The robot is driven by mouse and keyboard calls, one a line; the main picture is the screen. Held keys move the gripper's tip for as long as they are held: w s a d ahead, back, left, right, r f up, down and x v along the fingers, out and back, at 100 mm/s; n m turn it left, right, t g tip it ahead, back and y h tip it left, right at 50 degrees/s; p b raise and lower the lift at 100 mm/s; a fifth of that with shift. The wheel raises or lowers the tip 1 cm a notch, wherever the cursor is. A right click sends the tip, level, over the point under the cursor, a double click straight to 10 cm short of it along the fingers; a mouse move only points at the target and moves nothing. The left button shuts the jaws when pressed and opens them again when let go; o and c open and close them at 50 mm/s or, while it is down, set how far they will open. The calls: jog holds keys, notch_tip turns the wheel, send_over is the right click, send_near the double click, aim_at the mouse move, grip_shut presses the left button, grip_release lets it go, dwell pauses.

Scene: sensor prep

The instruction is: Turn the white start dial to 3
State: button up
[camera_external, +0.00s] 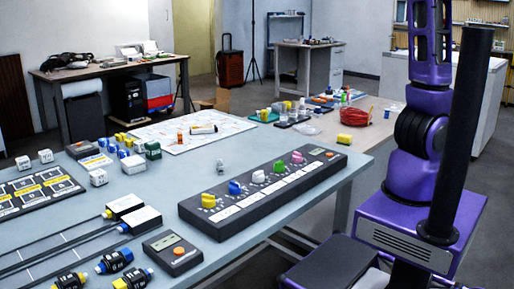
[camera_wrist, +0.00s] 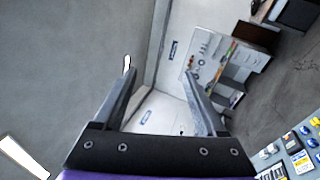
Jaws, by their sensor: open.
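The white start dial (camera_external: 258,177) sits in the middle of a row of dials on a long dark panel (camera_external: 283,201) in the external view. A blue dial (camera_external: 235,188) is to its left and a green dial (camera_external: 280,167) to its right. The dial's setting is too small to read. My gripper (camera_wrist: 161,72) is open and empty in the wrist view, pointing across the room, away from the panel. It is out of the external view, where my arm rises past the top edge at the right.
The panel lies near the right edge of the blue-grey table (camera_external: 180,180). A small dark box with an orange button (camera_external: 179,250) is in front of it, and a small grey piece (camera_external: 220,166) behind it. A yellow dial (camera_external: 208,200) and a pink dial (camera_external: 297,157) share the panel.

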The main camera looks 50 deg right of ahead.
jog(key=w+a+f+m+g+h, duration=0.2)
jog(key=w+a+f+h, duration=0.15)
jog(key=f, duration=0.45)
jog(key=n+g+y+p, duration=0.1)
jog(key=n+g+p, duration=0.3)
jog(key=g, duration=1.6)
send_over(258, 176)
notch_tip(258, 176, down, 47)
jog(key=shift+m, duration=0.3)
jog(key=f, duration=0.5)
jog(key=f+b, duration=0.1)
jog(key=f, duration=1.1)
jog(key=shift+w+d+b, duration=0.25)
jog(key=shift+d+b, duration=0.05)
jog(key=shift+d, duration=0.05)
grip_shut()
